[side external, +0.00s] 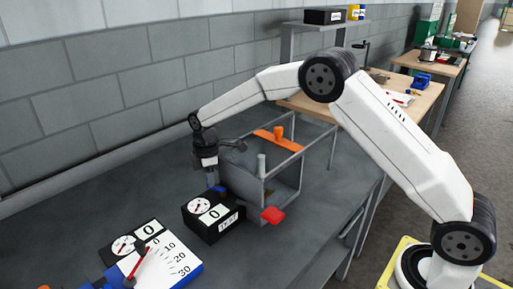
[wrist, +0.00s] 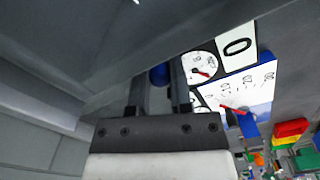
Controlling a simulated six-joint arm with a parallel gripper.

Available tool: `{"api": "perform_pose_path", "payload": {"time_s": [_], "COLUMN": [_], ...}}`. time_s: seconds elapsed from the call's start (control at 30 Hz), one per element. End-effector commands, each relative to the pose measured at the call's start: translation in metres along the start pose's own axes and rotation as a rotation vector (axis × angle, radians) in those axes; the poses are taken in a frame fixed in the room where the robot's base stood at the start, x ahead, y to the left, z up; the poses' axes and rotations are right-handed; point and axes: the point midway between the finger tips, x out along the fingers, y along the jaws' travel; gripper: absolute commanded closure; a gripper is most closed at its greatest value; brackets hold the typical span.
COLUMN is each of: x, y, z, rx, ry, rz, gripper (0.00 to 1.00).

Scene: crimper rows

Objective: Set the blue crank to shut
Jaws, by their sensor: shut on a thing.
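The blue crank shows as a small blue part (side external: 220,188) behind a black gauge box in the side external view. In the wrist view its rounded blue end (wrist: 158,75) sits between my two fingers. My gripper (side external: 212,184) points down at it, and in the wrist view my gripper (wrist: 160,88) is shut on it. Most of the crank is hidden by the fingers and the box, so its angle cannot be told.
A grey frame (side external: 292,192) with an orange bar (side external: 278,142) and a red knob (side external: 272,215) stands to the right. A blue-edged scale board (side external: 165,262) lies front left. Bare bench lies behind left.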

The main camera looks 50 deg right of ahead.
Motion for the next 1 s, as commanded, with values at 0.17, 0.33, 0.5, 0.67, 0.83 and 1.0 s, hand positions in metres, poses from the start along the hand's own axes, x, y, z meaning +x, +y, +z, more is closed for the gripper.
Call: {"api": "perform_pose_path", "payload": {"time_s": [0.17,0.33,0.5,0.67,0.83,1.0], "x": [-0.0007,-0.0009,-0.0009,-0.0006,-0.0009,-0.0075], "y": [0.0017,0.0017,0.0017,0.0016,0.0015,0.0018], "z": [0.0014,0.0014,0.0013,0.0013,0.0013,0.0011], "rx": [0.048,0.048,0.047,0.047,0.047,0.046], "ry": [0.0,0.001,0.001,0.0,0.0,0.001], "rz": [0.0,0.001,0.001,0.0,0.0,0.001], "gripper": [1.0,1.0,0.39,0.39,0.39,0.39]}}
